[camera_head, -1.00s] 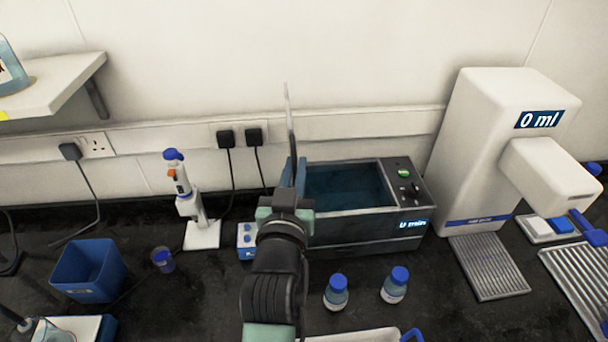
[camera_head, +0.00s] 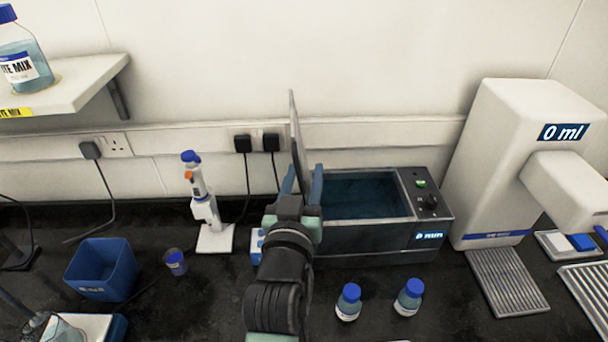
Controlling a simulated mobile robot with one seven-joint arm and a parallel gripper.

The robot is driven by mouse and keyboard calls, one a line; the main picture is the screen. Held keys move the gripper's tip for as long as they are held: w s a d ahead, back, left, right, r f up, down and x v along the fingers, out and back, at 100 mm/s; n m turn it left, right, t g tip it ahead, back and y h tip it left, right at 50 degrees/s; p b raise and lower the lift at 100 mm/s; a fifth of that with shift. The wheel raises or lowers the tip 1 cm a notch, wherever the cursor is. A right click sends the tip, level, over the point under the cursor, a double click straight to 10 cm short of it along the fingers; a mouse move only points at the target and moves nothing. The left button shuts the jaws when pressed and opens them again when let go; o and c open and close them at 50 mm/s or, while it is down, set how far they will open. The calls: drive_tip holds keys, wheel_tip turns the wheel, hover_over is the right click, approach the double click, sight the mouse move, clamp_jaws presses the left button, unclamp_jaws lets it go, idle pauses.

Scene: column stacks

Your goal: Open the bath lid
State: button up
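The water bath (camera_head: 361,244) stands on the dark bench. Its basin of blue water (camera_head: 362,193) is uncovered. The bath lid (camera_head: 297,130) stands upright at the basin's left side, seen nearly edge-on as a thin grey panel. My gripper (camera_head: 302,182) is at the bath's left edge, around the lower part of the lid. Its two blue fingers stand apart, one on each side of the lid, with a gap showing at the right finger. My wrist hides the bath's front left corner and the lid's hinge area.
Two blue-capped bottles (camera_head: 348,302) (camera_head: 409,297) stand in front of the bath. A pipette on a stand (camera_head: 205,208), a small vial (camera_head: 176,262) and a blue bin (camera_head: 102,270) are at left. A white dispenser (camera_head: 510,165) stands at right. A shelf (camera_head: 70,85) juts out at upper left.

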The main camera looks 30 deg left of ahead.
drive_tip(key=shift+s, duration=0.15)
drive_tip(key=b+v, duration=0.4)
drive_tip(key=v, duration=0.8)
drive_tip(key=shift+s, duration=0.35)
drive_tip(key=shift+d, duration=0.2)
drive_tip(key=w+d+r+m+t+h, duration=0.1)
drive_tip(key=w+d+r+t, duration=0.15)
drive_tip(key=r, duration=0.35)
drive_tip(key=w+d+r+m+t+h, duration=0.1)
drive_tip(key=d+r, duration=0.3)
drive_tip(key=r, duration=0.2)
drive_tip(key=w+d+r+m+t, duration=0.1)
drive_tip(key=d+r+t, duration=0.15)
drive_tip(key=r, duration=0.45)
drive_tip(key=s+d+r+m+t+h, duration=0.1)
drive_tip(key=d+r, duration=0.3)
drive_tip(key=r, duration=0.4)
drive_tip(key=s+d+r+m+t+h, duration=0.1)
drive_tip(key=s+d+r+t+h, duration=0.2)
drive_tip(key=r, duration=0.5)
drive_tip(key=s+d, duration=0.1)
drive_tip(key=d, duration=0.1)
drive_tip(key=shift+d+r+m+t+h, duration=0.3)
drive_tip(key=shift+d+r+m+h, duration=0.05)
drive_tip(key=shift+m+h, duration=0.05)
